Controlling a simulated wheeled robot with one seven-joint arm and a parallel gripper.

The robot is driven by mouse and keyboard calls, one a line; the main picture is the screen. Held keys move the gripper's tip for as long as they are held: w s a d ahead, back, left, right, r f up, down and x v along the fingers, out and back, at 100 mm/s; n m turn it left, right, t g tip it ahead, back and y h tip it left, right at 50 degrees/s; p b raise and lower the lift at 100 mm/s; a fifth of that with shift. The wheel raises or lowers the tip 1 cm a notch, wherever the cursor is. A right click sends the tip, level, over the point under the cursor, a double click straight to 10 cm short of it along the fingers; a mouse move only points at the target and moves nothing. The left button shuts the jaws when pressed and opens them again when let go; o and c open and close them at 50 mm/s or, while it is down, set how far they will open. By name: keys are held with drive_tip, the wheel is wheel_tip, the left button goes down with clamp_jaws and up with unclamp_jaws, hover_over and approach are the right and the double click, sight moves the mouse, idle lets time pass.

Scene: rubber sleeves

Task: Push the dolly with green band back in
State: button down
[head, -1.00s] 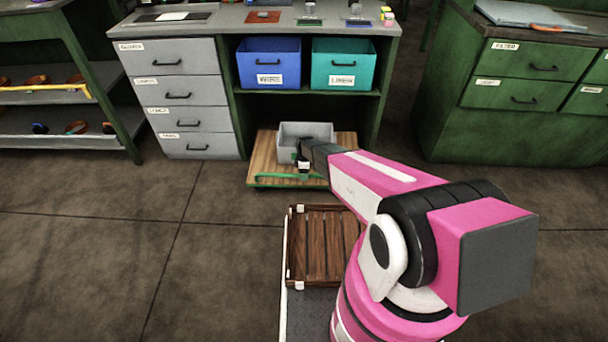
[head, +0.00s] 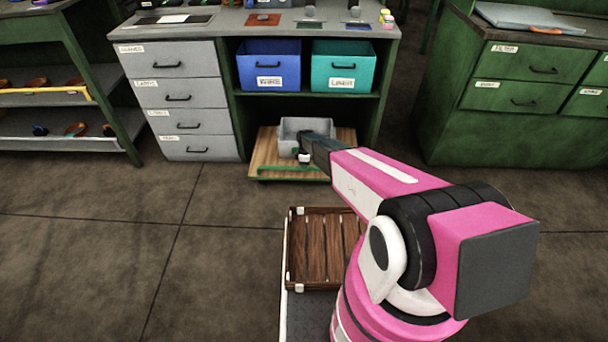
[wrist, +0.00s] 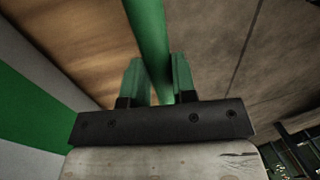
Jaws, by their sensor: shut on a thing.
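The dolly (head: 264,150) is a low wooden platform partly under the bench, with its front part out on the floor. A grey bin (head: 290,128) stands on it. A green bar (head: 275,169) runs along its front. In the wrist view, my gripper (wrist: 157,72) has a finger on each side of the green bar (wrist: 148,35) and is shut on it. The wooden deck (wrist: 65,40) lies beside it, with a grey surface bearing a green band (wrist: 35,100) at left. In the head view my arm hides the dolly's right front; the fingertips are hard to make out.
The bench has grey drawers (head: 180,97) left of the dolly and a shelf above with a blue bin (head: 268,60) and a teal bin (head: 343,62). A brown slatted crate (head: 313,245) is nearer me. Floor to the left is clear.

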drive_tip(key=w, duration=1.7)
drive_tip(key=w+d, duration=0.1)
drive_tip(key=w, duration=0.8)
drive_tip(key=shift+w, duration=0.2)
drive_tip(key=c, duration=0.9)
unclamp_jaws()
drive_tip(key=shift+w, duration=0.1)
drive_tip(key=s, duration=2)
drive_tip(key=s+a, duration=0.1)
drive_tip(key=s, duration=1)
drive_tip(key=shift+a, duration=0.1)
